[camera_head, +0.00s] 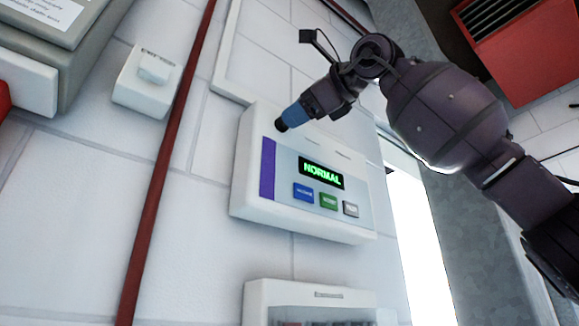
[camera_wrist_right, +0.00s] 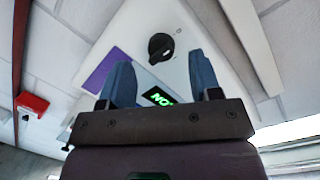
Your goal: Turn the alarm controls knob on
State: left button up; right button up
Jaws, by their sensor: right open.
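The alarm control box (camera_head: 248,200) is white and fixed to the wall, with a lit green NORMAL display (camera_head: 321,173) and three buttons below it. In the right wrist view the black round knob (camera_wrist_right: 160,46) shows on the box face, with a white pointer mark and small printed marks beside it. My right gripper (camera_head: 290,120) is at the upper part of the box; its blue fingers stand apart with nothing between them. In the wrist view the knob appears just beyond the gap between the fingertips (camera_wrist_right: 161,60). In the head view the gripper largely hides the knob. My left gripper is not in view.
A dark red pipe (camera_head: 160,180) runs down the wall left of the box. A small white switch box (camera_head: 146,82) is left of the pipe. Another white box (camera_head: 310,290) is below. A red vented unit (camera_head: 525,45) is at upper right.

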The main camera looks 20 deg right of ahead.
aim_at(280, 124)
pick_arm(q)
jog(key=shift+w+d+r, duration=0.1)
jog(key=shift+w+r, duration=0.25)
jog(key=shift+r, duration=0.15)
pick_arm(e)
jog(key=shift+x, duration=1.6)
jog(key=shift+d, duration=0.1)
jog(key=c, duration=0.9)
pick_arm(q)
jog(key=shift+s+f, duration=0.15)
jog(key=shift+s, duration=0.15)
